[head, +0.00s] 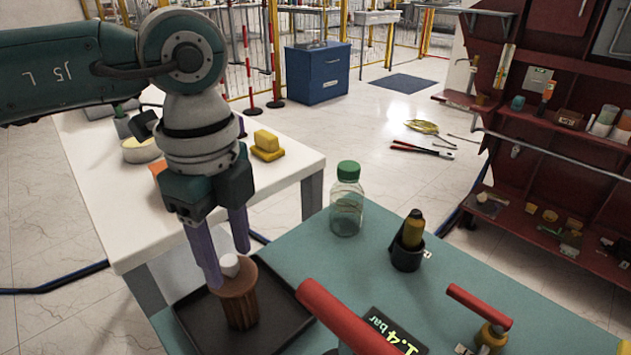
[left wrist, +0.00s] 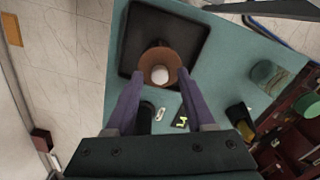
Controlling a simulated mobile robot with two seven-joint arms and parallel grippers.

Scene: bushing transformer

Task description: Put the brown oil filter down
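The brown oil filter (head: 240,306) stands nearly upright over a black tray (head: 187,320), with a white knob (head: 229,265) on its top. Its base appears to be on or just above the tray floor; I cannot tell which. My left gripper (head: 229,268) points down, with its purple fingers on either side of the filter's wide top rim. In the left wrist view, the filter top (left wrist: 147,59) sits between the fingertips (left wrist: 159,76), which appear to touch its edges. My right gripper is not in view.
The tray lies at the left of the teal table (head: 300,255). A green-capped bottle (head: 346,205), a black holder with a yellow-brown item (head: 408,256), a red-handled tool (head: 345,318) and a pressure display (head: 395,335) stand to the right. A white table (head: 290,165) is behind.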

